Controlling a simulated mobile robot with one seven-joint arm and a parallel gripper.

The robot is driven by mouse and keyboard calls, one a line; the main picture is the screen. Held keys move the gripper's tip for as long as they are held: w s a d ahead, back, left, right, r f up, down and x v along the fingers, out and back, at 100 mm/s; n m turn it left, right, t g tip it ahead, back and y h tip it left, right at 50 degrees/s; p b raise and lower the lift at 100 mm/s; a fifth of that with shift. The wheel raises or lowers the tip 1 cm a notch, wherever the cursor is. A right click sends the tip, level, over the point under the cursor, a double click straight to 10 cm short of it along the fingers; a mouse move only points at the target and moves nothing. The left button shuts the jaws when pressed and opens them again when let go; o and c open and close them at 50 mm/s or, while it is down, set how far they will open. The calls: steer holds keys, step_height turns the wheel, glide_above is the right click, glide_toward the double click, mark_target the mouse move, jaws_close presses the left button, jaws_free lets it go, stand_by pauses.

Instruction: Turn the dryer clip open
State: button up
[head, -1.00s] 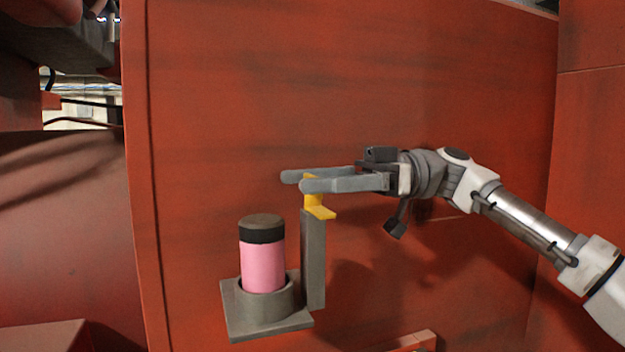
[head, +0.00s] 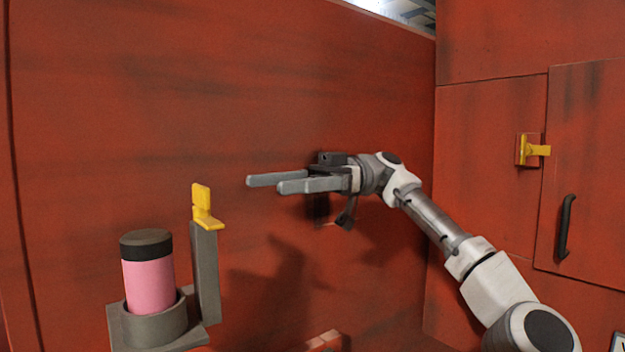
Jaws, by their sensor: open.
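The dryer clip (head: 202,206) is a yellow piece on top of a grey upright post (head: 206,272). It has an upright plate and a flat tab that points to the lower right, away from the pink canister. The pink canister (head: 149,283) with a black cap stands in a grey round holder (head: 157,329) just left of the post. No part of the clip lies over the cap. My gripper (head: 264,184) is open and empty, to the right of the clip. Its two fingers point left and are apart from the clip.
A red wall (head: 330,80) stands behind. At the right is a red door (head: 585,170) with a yellow latch (head: 533,150) and a black handle (head: 565,227). A small red ledge (head: 325,341) shows at the bottom. The space between clip and gripper is clear.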

steer(key=v, duration=0.6)
steer(key=shift+d, duration=0.15)
